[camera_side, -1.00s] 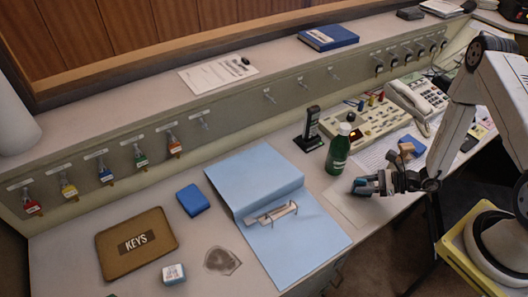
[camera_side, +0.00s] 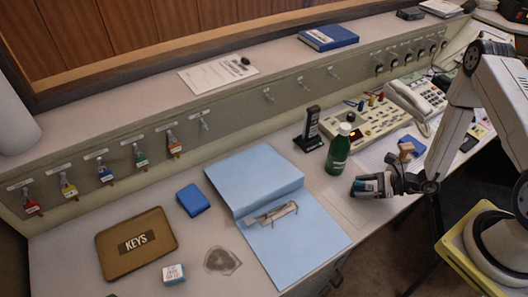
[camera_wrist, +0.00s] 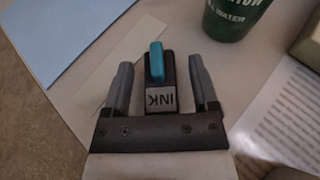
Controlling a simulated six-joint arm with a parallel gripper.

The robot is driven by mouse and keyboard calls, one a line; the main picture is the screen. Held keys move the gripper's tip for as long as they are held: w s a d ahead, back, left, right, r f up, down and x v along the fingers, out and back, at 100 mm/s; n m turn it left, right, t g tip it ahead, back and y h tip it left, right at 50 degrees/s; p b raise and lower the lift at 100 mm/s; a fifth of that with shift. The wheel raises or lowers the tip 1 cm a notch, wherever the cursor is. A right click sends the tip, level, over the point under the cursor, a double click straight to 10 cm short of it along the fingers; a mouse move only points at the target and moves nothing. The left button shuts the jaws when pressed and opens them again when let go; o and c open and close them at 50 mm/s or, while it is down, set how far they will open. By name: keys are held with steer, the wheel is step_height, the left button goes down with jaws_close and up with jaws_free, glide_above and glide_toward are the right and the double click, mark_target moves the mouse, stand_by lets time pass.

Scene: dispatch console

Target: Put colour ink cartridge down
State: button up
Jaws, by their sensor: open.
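The ink cartridge (camera_wrist: 161,97), dark with a teal end and a pale "INK" label, shows in the wrist view. It lies between the two fingers of my gripper (camera_wrist: 160,67), with a visible gap on each side. My gripper is open around it. In the side view my gripper (camera_side: 373,184) is low at the front of the desk, just below the green bottle. The cartridge is partly hidden among the fingers there, and I cannot tell its exact contact with the desk.
A green bottle (camera_side: 338,152) stands close behind the gripper. An open blue folder (camera_side: 315,232) lies to the left. A console (camera_side: 372,121) and a telephone (camera_side: 418,97) are behind. A small white and blue box (camera_side: 174,274) and a KEYS case (camera_side: 136,243) lie farther left.

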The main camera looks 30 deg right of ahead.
steer(key=shift+r, duration=0.15)
steer(key=shift+v, duration=6)
steer(key=shift+w+a+r+n+g+y, duration=0.1)
steer(key=shift+a+r+n+g+y, duration=0.25)
steer(key=shift+n, duration=0.25)
steer(key=w+a+r+n+g+h, duration=0.2)
steer(key=a+r+n+h, duration=0.3)
steer(key=r+n, duration=0.4)
steer(key=w+a+r+n+g+h, duration=0.1)
steer(key=a+r+n+g+h, duration=0.3)
steer(key=n, duration=1.2)
steer(key=a+r+h, duration=0.1)
steer(key=a+r, duration=0.3)
steer(key=r, duration=0.1)
steer(key=shift+w+r+n, duration=0.15)
steer(key=shift+w+n, duration=0.25)
